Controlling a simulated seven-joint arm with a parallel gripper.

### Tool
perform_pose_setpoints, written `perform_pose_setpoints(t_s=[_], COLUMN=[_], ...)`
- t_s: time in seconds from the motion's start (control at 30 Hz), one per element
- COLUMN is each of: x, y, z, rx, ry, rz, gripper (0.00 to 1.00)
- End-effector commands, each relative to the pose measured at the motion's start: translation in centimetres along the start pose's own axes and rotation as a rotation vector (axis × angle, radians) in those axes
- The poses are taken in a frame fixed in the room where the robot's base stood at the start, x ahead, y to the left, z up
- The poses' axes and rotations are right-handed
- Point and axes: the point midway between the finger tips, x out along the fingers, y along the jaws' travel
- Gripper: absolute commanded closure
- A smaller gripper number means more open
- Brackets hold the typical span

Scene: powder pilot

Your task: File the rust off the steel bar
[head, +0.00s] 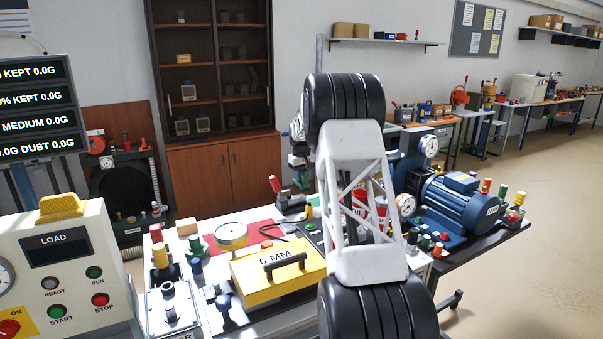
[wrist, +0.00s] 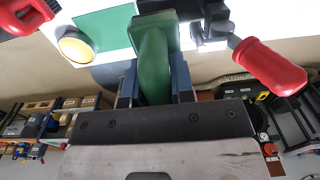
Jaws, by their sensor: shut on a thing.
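In the wrist view my gripper (wrist: 155,80) is shut on a green, rounded handle (wrist: 154,62), with one finger on each side. The handle widens into a flat green block at its upper end. I cannot tell what tool, if any, it belongs to, or whether it touches the surface behind it. In the head view my own arm fills the middle and hides the gripper. I cannot make out the steel bar or any rust in either view.
A red-handled lever (wrist: 270,68) is close to the right of my gripper; a yellow round knob (wrist: 76,47) is at its left. In the head view, a yellow 6 MM block (head: 278,272), a load panel (head: 62,265) and a blue motor (head: 460,203) crowd the bench.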

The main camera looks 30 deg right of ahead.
Motion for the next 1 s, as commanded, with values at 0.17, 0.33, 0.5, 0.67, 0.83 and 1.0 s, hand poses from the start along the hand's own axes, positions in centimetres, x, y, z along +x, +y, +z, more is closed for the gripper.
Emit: perform_pose_setpoints(t_s=[0.17, 0.33, 0.5, 0.67, 0.83, 1.0], x=[1.6, 3.2, 5.1, 5.1, 4.7, 5.1], y=[0.0, 0.0, 0.0, 0.0, 0.0, 0.0], z=[0.0, 0.0, -0.2, -1.7, -2.7, -3.6], rx=[0.0, 0.0, 0.0, 0.0, 0.0, 0.0], ry=[0.0, -0.001, 0.001, 0.0, 0.002, 0.0], rz=[0.0, 0.0, 0.0, 0.0, 0.001, 0.0], gripper=[1.0, 1.0, 1.0, 1.0, 1.0, 1.0])
